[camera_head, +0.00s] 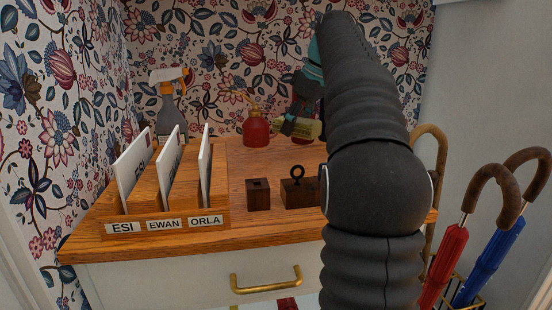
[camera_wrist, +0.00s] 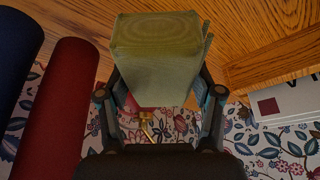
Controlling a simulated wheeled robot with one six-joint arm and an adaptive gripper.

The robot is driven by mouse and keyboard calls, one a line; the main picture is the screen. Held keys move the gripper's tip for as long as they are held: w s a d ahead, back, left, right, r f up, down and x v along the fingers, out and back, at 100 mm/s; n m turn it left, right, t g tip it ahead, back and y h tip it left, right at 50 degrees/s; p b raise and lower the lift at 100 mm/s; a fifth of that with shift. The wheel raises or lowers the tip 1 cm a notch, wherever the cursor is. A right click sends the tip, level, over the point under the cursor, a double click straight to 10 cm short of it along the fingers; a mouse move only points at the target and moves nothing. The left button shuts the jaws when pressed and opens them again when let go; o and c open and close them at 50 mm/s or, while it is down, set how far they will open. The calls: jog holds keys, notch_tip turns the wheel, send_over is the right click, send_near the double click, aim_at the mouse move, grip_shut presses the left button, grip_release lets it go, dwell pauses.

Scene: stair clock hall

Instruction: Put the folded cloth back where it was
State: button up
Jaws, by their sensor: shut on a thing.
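The folded cloth (camera_head: 303,128) is yellow-green and shows at the back of the wooden counter, right of the red oil can. My gripper (camera_head: 301,105) comes down on it from above, partly hidden behind my arm. In the wrist view the cloth (camera_wrist: 157,55) is a thick folded block between the two fingers of my gripper (camera_wrist: 160,90), which is shut on it. I cannot tell whether the cloth touches the counter.
The red oil can (camera_head: 256,128) stands close left of the cloth. A spray bottle (camera_head: 168,100) is at the back left. The letter rack (camera_head: 220,212) and dark wooden blocks (camera_head: 258,194) are nearer. Red (camera_head: 443,265) and blue (camera_head: 490,262) umbrellas stand at right.

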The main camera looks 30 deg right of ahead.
send_over(274, 161)
jog(key=f, duration=0.2)
jog(key=shift+s+d+f+b, duration=0.3)
jog(key=shift+s+d+b, duration=0.1)
jog(key=shift+a+f+b, duration=0.1)
jog(key=shift+f+b, duration=0.5)
jog(key=shift+f, duration=1.4)
jog(key=shift+f, duration=0.15)
jog(key=o, duration=1.4)
jog(key=shift+r, duration=0.25)
jog(key=p+v, duration=0.3)
jog(key=v, duration=0.8)
jog(key=shift+s+r, duration=0.2)
jog(key=shift+r, duration=0.15)
